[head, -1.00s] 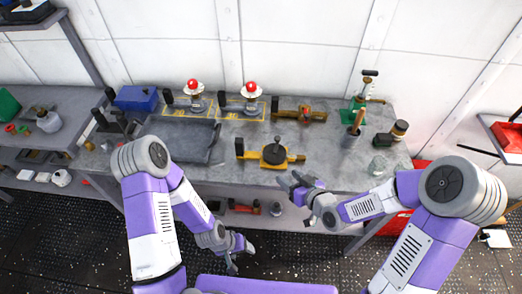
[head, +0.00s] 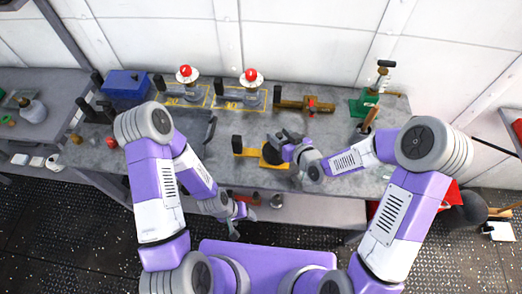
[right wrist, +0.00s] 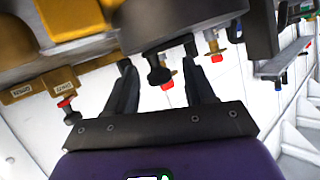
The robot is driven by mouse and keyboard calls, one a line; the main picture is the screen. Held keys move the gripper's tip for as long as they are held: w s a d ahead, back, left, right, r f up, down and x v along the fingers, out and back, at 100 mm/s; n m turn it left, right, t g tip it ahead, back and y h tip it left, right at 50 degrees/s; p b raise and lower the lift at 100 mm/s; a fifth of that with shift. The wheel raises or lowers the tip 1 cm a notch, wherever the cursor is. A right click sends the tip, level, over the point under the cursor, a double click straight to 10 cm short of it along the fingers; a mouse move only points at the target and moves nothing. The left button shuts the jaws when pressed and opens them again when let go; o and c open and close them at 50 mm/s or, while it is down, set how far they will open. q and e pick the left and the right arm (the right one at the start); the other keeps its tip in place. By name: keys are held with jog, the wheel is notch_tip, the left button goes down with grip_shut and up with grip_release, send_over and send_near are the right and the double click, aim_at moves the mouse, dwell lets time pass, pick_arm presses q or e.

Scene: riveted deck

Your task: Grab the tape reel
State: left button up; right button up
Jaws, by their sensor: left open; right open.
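What looks like the tape reel is a round dark disc with an upright knob on a yellow base (head: 246,152), at the bench's front middle; my right gripper hides most of it in the head view. In the right wrist view the dark disc (right wrist: 190,22) fills the top, with its black knob (right wrist: 156,68) showing between the fingers. My right gripper (head: 279,142) is open over the disc; its dark fingers (right wrist: 162,88) stand apart, one on each side of the knob. I cannot tell whether they touch it. My left gripper (head: 240,224) is open and empty, low in front of the bench.
Two red-topped fixtures (head: 187,74) (head: 251,76) stand at the back, beside a brass valve-like part (head: 305,104). A green-based tool (head: 365,104) is at the back right. A blue box (head: 126,84) and a grey tray lie left. The bench's front edge is near my arms.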

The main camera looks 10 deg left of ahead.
jog(key=shift+w+a+f, duration=0.15)
jog(key=shift+w+a, duration=0.15)
jog(key=shift+w, duration=0.05)
grip_shut()
dwell(0.3)
